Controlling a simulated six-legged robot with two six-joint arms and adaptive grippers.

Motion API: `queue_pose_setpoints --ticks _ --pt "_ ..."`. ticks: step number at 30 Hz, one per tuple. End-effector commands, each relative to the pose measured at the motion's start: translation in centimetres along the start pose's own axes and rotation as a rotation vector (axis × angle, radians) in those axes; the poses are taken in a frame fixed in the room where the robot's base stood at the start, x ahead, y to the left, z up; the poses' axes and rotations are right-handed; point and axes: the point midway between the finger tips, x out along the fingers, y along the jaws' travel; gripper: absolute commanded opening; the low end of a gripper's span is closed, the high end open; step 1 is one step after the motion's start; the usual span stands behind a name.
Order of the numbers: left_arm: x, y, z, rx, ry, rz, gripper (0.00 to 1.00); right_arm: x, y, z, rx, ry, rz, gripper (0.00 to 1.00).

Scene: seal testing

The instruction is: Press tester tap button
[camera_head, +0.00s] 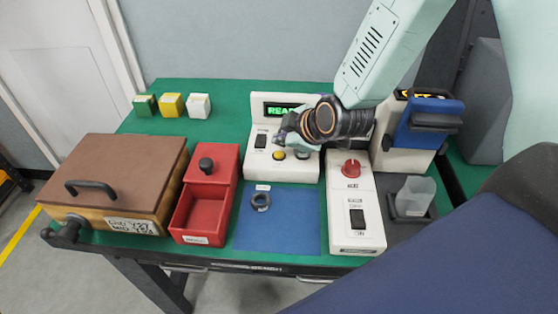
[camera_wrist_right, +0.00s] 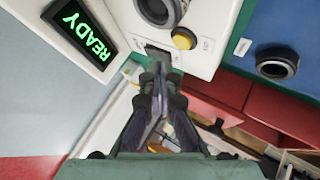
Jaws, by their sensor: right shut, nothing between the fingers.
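The white tester (camera_head: 256,168) stands at the middle back of the green table, its display (camera_head: 283,109) lit green with READY. It carries a black rocker switch (camera_head: 261,141), a yellow button (camera_head: 279,155) and a dark round fixture (camera_head: 303,153). My right gripper (camera_head: 281,134) is shut and empty, hovering over the tester just behind the yellow button. In the right wrist view, the shut fingertips (camera_wrist_right: 160,68) are near the black switch, with the yellow button (camera_wrist_right: 183,38) slightly beyond and right. I cannot tell whether the fingertips touch the tester. My left gripper is not in view.
A black ring seal (camera_head: 260,201) lies on the blue mat (camera_head: 278,232). A red bin (camera_head: 202,217) and brown-lidded box (camera_head: 125,165) stand left. A white panel with red knob (camera_head: 351,168) and a blue-fronted device (camera_head: 428,122) stand right. Several coloured cubes (camera_head: 171,104) sit back left.

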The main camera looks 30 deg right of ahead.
Motion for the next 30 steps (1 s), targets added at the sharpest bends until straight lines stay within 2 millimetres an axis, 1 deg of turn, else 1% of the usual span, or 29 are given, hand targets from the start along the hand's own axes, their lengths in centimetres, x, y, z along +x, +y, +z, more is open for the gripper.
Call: queue_pose_setpoints --ticks 1,6,30 --pt "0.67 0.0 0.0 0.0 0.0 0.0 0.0 0.63 -0.47 0.46 -0.001 -0.001 -0.001 0.0" --pt "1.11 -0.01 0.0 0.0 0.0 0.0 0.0 1.16 -0.8 0.8 -0.001 0.001 0.001 0.0" --pt "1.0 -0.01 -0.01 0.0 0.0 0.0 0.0 1.1 -0.77 0.77 -0.001 0.001 0.001 0.0"
